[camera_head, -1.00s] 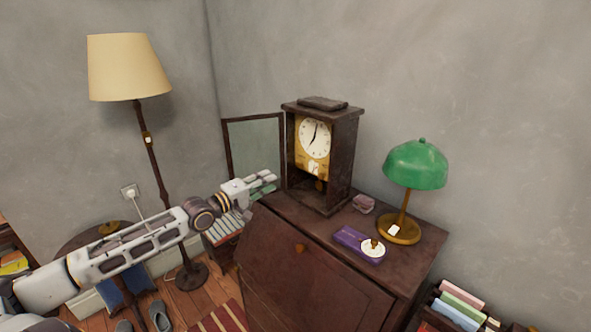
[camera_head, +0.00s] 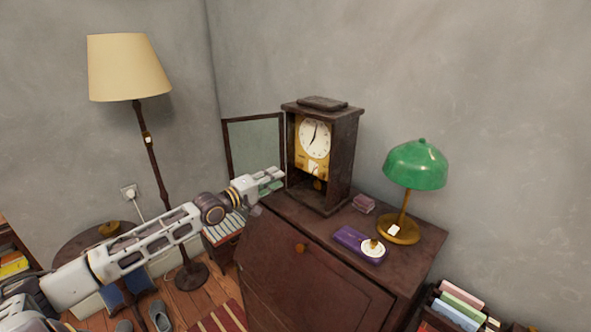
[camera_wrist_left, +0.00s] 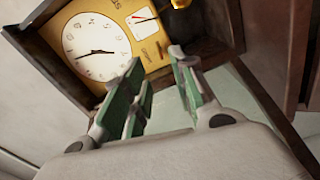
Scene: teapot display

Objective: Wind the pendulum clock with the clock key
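The pendulum clock (camera_head: 345,150) stands upright on the dark wooden desk, with its glazed door (camera_head: 255,148) swung open to the left. Its white dial (camera_head: 314,138) and gold front plate are uncovered; the dial also shows in the left wrist view (camera_wrist_left: 95,45). A bit of the gold pendulum (camera_wrist_left: 180,3) shows at that view's top edge. My left gripper (camera_head: 276,180) is just left of the clock, in front of the open door. Its green-padded fingers (camera_wrist_left: 156,66) stand apart with a gap between them. I cannot make out the clock key for certain. My right gripper is out of view.
The desk (camera_head: 315,262) also holds a green lamp (camera_head: 416,165), a purple case (camera_head: 350,241), a white disc with a brass knob (camera_head: 373,249) and a small pinkish box (camera_head: 363,203). A floor lamp (camera_head: 128,68) stands at left.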

